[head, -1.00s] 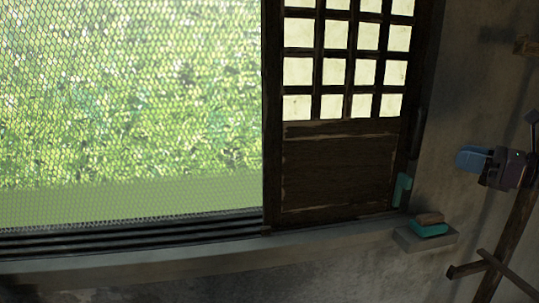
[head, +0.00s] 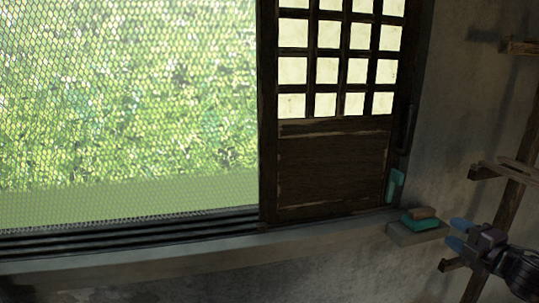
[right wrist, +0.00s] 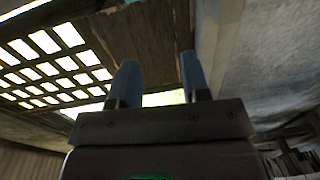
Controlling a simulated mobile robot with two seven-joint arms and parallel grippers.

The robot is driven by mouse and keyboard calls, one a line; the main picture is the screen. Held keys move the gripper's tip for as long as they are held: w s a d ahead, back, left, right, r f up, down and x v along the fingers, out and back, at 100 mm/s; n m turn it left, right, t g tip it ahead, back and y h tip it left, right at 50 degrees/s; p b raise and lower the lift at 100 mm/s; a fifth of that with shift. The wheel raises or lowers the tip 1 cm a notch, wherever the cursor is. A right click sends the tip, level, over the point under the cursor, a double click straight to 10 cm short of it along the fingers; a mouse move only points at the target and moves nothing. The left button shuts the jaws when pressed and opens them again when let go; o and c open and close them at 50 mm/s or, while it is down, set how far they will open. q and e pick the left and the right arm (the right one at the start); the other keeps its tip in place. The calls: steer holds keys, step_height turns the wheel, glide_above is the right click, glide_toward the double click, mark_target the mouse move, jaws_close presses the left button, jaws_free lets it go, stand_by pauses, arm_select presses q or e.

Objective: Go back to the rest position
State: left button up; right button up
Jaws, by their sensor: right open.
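My right gripper (head: 457,234) shows at the lower right of the head view, with blue fingertips pointing left. It is close to the right end of the window sill, beside a small grey ledge, and holds nothing. In the right wrist view, its two blue fingers (right wrist: 158,82) stand apart with nothing between them. My left gripper is not in either view.
A dark wooden sliding panel (head: 330,165) with small panes stands right of a mesh window (head: 130,100). A teal and brown block (head: 420,219) sits on the grey ledge (head: 417,234). Wooden posts and pegs (head: 510,210) stand against the right wall, behind my right arm.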

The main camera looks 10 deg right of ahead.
steer(key=s+a+f+m+g+h, duration=0.1)
steer(key=s+a+f+m, duration=0.2)
steer(key=f, duration=0.4)
steer(key=s+a+f+m+g+h, duration=0.1)
steer(key=s+a+f+m, duration=0.1)
steer(key=f+m, duration=0.3)
steer(key=s+a+f+m+g, duration=0.1)
steer(key=s+a+f+m, duration=0.2)
steer(key=a+f, duration=0.3)
steer(key=s+a+f+m+g, duration=0.1)
steer(key=s+a+f+m, duration=0.2)
steer(key=a, duration=0.6)
steer(key=s+a+f+m+g+y, duration=0.1)
steer(key=s+a+f+m, duration=0.2)
steer(key=s+a+f, duration=0.3)
step_height(320, 180, down, 3)
steer(key=shift+a+r+g, duration=0.1)
steer(key=shift+a+g, duration=0.2)
steer(key=shift+a, duration=0.8)
